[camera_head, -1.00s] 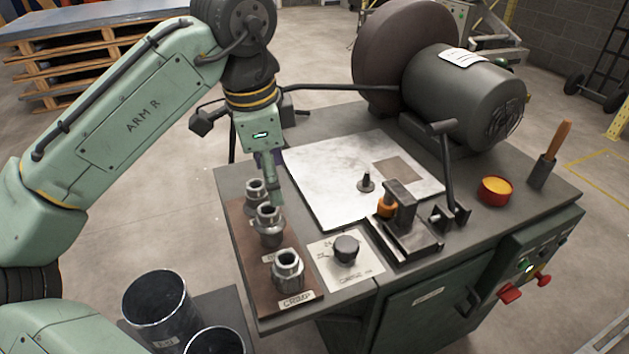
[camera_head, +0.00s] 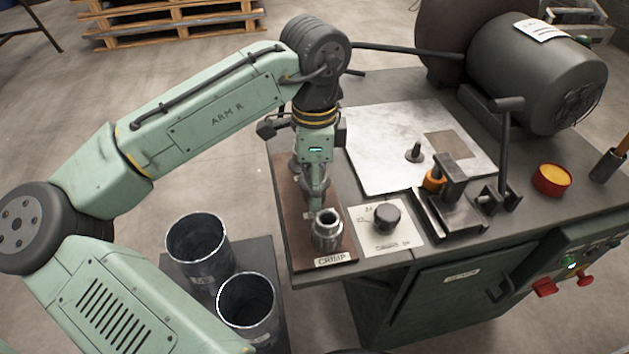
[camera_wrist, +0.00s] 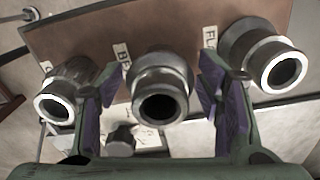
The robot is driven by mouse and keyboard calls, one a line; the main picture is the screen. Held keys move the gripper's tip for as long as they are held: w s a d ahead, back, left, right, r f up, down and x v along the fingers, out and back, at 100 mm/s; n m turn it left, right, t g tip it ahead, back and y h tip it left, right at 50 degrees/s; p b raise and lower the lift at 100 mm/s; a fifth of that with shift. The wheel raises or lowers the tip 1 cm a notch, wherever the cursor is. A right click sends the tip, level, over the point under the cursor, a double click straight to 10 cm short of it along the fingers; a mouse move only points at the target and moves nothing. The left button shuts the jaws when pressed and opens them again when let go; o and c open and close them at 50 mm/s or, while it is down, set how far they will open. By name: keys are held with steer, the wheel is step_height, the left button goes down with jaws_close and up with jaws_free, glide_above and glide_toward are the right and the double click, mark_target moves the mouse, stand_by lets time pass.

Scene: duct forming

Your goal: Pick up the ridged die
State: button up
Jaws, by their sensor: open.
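Three grey metal dies stand in a row on a brown board (camera_head: 335,255). The wrist view shows a middle die (camera_wrist: 160,88) with a raised band round its body, by a label starting "BE". A left die (camera_wrist: 68,92) is by a label starting "C", and a right die (camera_wrist: 268,62) by one starting "FL". Which is called ridged is not certain. My gripper (camera_wrist: 157,90) is open, its purple-padded fingers on either side of the middle die, with no clear grip. In the head view my gripper (camera_head: 316,203) hides most of that die, behind the CRIMP die (camera_head: 327,232).
A dark knob (camera_head: 386,217) on a pale plate stands right of the board. A metal sheet (camera_head: 385,150), a clamp (camera_head: 450,205) and a large motor (camera_head: 540,75) fill the bench. Two dark cylinders (camera_head: 198,245) (camera_head: 247,308) stand at lower left.

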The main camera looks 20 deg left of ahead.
steer(key=shift+f, duration=0.3)
steer(key=shift+c, duration=0.4)
jaws_close()
stand_by(0.3)
